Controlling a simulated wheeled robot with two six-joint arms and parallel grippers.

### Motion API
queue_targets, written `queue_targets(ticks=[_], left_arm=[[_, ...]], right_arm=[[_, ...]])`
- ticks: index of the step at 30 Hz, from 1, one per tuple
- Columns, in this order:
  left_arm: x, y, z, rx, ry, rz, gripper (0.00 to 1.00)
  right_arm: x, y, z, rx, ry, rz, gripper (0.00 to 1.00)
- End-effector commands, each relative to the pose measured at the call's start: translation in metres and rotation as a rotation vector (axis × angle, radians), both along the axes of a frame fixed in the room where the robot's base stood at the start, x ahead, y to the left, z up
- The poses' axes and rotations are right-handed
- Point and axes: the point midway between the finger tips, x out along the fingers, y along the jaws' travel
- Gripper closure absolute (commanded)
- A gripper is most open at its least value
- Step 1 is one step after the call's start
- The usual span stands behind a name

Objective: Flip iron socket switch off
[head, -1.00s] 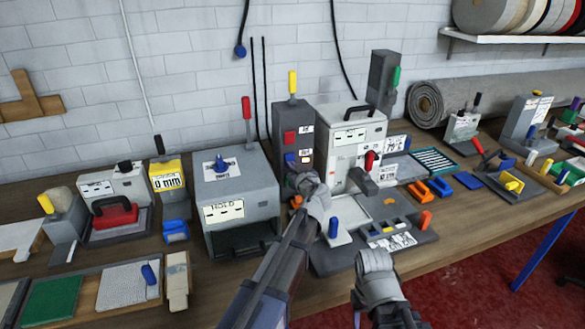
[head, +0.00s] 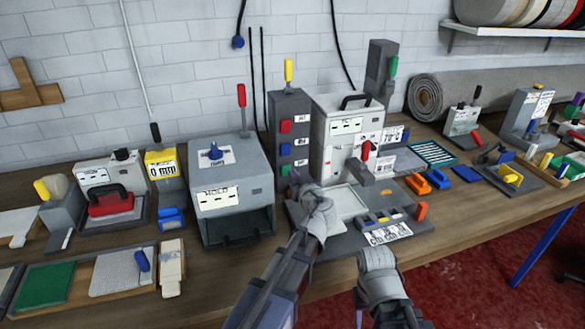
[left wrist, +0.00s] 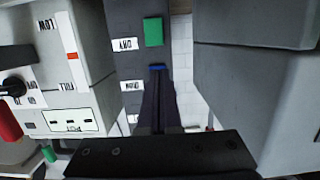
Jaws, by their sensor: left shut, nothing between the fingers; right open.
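A grey switch tower (head: 289,108) stands behind the bench's middle with a red switch (head: 286,126), a blue switch (head: 285,148) and a green switch (head: 286,170) in a column. Each has a small white label; I cannot read them surely. My left gripper (head: 296,180) is shut and empty in front of the tower's lower part. In the left wrist view, turned upside down, its fingers (left wrist: 157,85) point at the tower. The blue switch (left wrist: 157,67) peeks past their tips and the green switch (left wrist: 153,31) is clear. I cannot tell if they touch. My right gripper (head: 375,258) is open near the bench's front edge.
A grey box machine (head: 232,183) stands close left of the tower. A white machine (head: 340,120) with a red-knobbed lever stands close right. A tray (head: 345,203) lies in front. A red iron (head: 112,203) rests on its stand at the left.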

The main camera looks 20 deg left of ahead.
Motion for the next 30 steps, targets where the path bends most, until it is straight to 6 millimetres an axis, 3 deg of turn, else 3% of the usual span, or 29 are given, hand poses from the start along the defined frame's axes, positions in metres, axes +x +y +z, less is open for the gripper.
queue_targets(ticks=[3, 9, 30], left_arm=[[-0.021, -0.013, -0.006, 0.0, 0.0, -0.004, 1.0], [-0.039, -0.027, -0.01, 0.001, -0.001, -0.003, 1.0], [-0.045, -0.031, -0.01, 0.0, 0.0, -0.002, 1.0]], right_arm=[[0.0, 0.0, -0.006, 0.0, 0.0, 0.0, 0.5], [0.0, 0.0, -0.01, 0.0, 0.0, 0.0, 0.5], [0.0, 0.0, -0.011, 0.0, 0.0, 0.0, 0.5]])
